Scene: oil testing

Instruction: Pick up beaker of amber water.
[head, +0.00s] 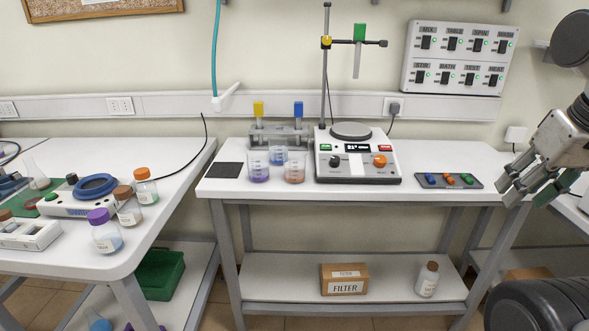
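Three small glass beakers stand close together on the left part of the middle table. The beaker with orange-amber liquid (294,173) is the right one at the front. The beaker with purple liquid (258,172) is to its left, and the beaker with blue liquid (278,156) is behind, between them. My gripper (530,193) is at the far right, well away from the beakers, near the table's right end. Its fingers are spread and I see nothing held between them.
A hotplate stirrer (357,168) with a stand stands right of the beakers. A dark pad (224,170) lies left of them. A rack (280,135) with yellow and blue tops is behind. A grey tray (449,181) lies near the right end. The front edge is clear.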

